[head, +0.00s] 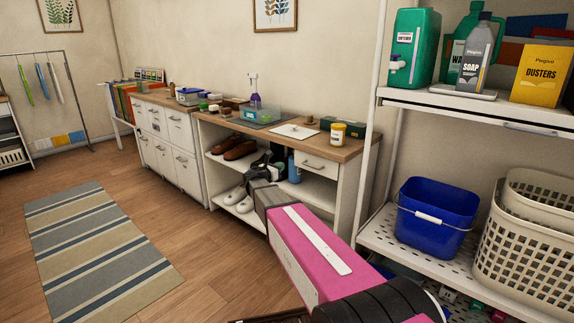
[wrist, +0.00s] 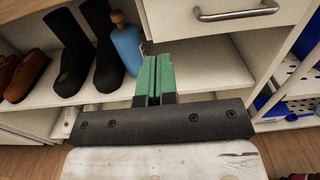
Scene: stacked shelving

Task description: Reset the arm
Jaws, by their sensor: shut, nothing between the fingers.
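My gripper (wrist: 154,80) shows in the wrist view with its two green fingers pressed together and nothing between them. In the head view my pink arm reaches out from the bottom right toward the low white cabinet (head: 347,190) with a wooden top. The fingers point at the cabinet's open shelves. Dark boots (wrist: 74,68) and a blue bottle (wrist: 127,47) stand on the shelf just beyond and left of the fingers. The fingertips are hard to make out in the head view.
A drawer handle (wrist: 236,13) is above right of the gripper. A metal rack at the right holds a blue bucket (head: 435,217), a cream basket (head: 528,243) and cleaning supplies. Brown shoes (head: 240,149) sit on the cabinet shelf. Floor around the striped rug (head: 95,240) is clear.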

